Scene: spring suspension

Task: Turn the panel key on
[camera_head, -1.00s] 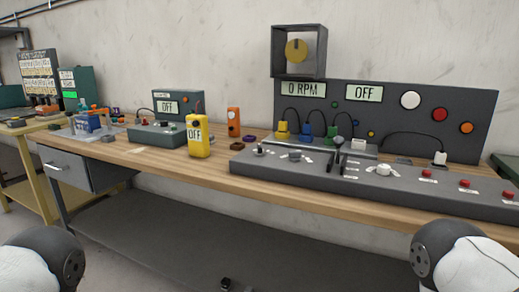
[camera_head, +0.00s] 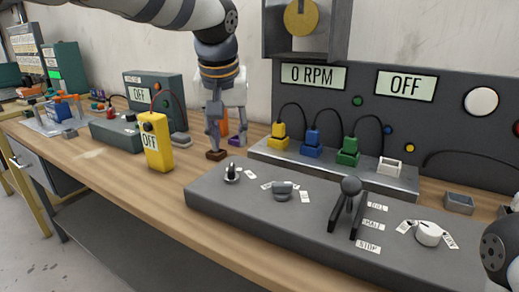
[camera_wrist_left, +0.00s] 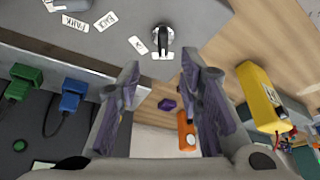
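The panel key (camera_head: 232,173) is a small dark key in a round metal switch at the left end of the sloped grey console (camera_head: 290,222). It also shows in the left wrist view (camera_wrist_left: 163,40), just beyond and between my fingertips, with small white labels beside it. My left gripper (camera_head: 213,148) points down behind the console's left end, apart from the key. In the left wrist view its two fingers (camera_wrist_left: 160,68) are spread with nothing between them. The key's label text is too small to read. My right gripper is out of view.
A yellow OFF meter (camera_head: 157,143) stands left of the console. A black lever (camera_head: 348,205) and a white knob (camera_head: 428,233) are to the key's right. Yellow, blue and green plugs (camera_head: 347,150) stand behind. The displays read 0 RPM (camera_head: 313,76) and OFF (camera_head: 405,85).

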